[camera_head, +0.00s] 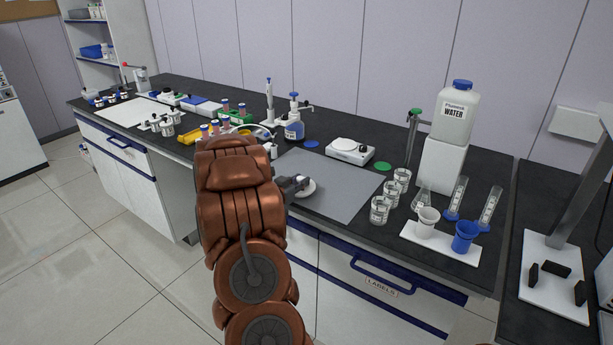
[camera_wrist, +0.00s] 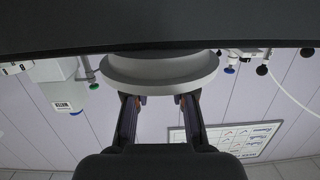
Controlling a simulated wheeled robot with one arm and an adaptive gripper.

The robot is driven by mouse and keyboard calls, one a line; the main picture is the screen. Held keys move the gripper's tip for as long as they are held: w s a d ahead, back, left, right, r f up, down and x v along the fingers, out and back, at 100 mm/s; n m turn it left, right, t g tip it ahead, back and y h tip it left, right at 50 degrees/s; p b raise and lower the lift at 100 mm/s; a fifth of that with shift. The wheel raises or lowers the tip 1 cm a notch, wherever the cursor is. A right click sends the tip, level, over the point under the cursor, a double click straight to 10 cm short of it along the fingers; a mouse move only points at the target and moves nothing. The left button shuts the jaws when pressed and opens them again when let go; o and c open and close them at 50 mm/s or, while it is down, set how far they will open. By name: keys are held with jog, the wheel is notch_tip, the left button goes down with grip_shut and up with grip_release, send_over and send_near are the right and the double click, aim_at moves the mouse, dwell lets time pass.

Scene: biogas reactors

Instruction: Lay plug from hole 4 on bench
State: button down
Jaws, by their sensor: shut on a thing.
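The plug is a pale grey, round, stepped disc (camera_wrist: 160,72) between the two fingers of my gripper (camera_wrist: 159,98) in the wrist view. The fingers are shut on it. In the head view the plug (camera_head: 308,188) shows beside my gripper (camera_head: 298,185), at the front left part of a grey mat on the bench. I cannot tell whether it touches the mat or hangs just above it. The bench (camera_head: 330,222) has a black top. My arm hides part of the bench front and the things behind it. I cannot make out hole 4.
The grey mat (camera_head: 345,185) has clear room right of the plug. A white scale (camera_head: 350,152) stands behind it. Glass beakers (camera_head: 381,210) and a white tray (camera_head: 440,243) with cups stand to the right. Racks and a blue-capped bottle (camera_head: 294,130) stand behind and left.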

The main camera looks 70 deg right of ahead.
aim_at(303, 177)
jog(key=x, duration=0.3)
jog(key=p+x, duration=0.1)
jog(key=shift+s+d+r, duration=0.1)
jog(key=shift+d+r, duration=0.2)
jog(key=shift+r, duration=0.05)
jog(key=shift+a+f, duration=0.15)
jog(key=shift+f, duration=0.3)
jog(key=shift+f, duration=0.15)
jog(key=c, duration=1)
grip_release()
jog(key=shift+a+r, duration=0.1)
jog(key=shift+r, duration=0.1)
jog(key=b+v, duration=0.2)
jog(key=v, duration=1)
